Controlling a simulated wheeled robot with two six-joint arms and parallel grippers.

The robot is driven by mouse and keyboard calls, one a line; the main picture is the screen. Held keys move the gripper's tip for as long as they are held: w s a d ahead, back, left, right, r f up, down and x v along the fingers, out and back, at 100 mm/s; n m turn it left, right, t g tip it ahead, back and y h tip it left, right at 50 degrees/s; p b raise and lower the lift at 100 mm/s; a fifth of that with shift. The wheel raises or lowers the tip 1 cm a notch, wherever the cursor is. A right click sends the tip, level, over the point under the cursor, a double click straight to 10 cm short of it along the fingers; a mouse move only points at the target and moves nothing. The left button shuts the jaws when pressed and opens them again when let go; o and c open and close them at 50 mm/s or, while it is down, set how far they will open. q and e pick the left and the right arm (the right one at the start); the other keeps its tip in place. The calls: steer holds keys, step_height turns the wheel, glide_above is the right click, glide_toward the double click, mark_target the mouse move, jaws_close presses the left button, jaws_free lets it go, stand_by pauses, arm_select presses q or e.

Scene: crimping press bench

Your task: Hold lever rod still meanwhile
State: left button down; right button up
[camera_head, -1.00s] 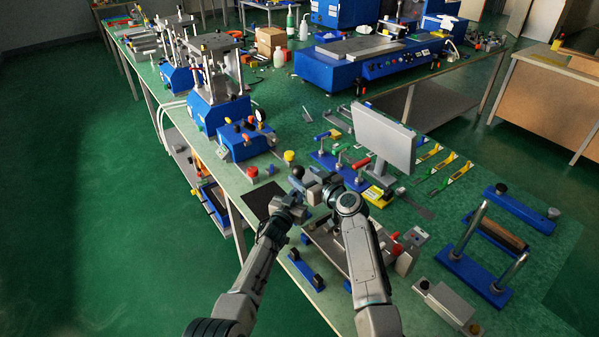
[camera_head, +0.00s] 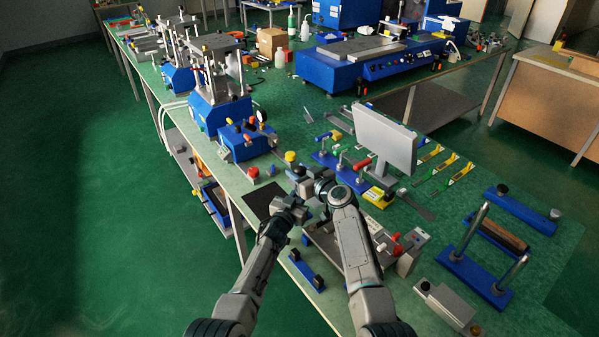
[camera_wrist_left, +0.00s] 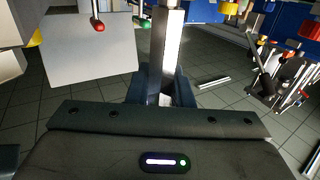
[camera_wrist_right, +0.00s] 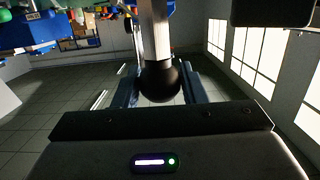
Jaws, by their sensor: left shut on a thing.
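The lever rod is a pale metal bar. In the left wrist view the rod (camera_wrist_left: 166,50) runs upright between the jaws of my left gripper (camera_wrist_left: 163,92), which is shut on it. In the head view my left gripper (camera_head: 301,190) is beside the bench's front edge, partly hidden. In the right wrist view the rod (camera_wrist_right: 154,30) ends in a black ball knob (camera_wrist_right: 160,81), which lies between the fingers of my right gripper (camera_wrist_right: 157,90). The knob hides their inner faces, so their grip is unclear. In the head view my right gripper (camera_head: 316,181) is close beside the left one.
A dark mat (camera_head: 262,201) lies to the left. A blue press (camera_head: 218,112) stands farther back.

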steer(key=o, duration=0.4)
steer(key=shift+s, duration=0.1)
steer(key=v, duration=1.2)
steer(key=x, duration=1.2)
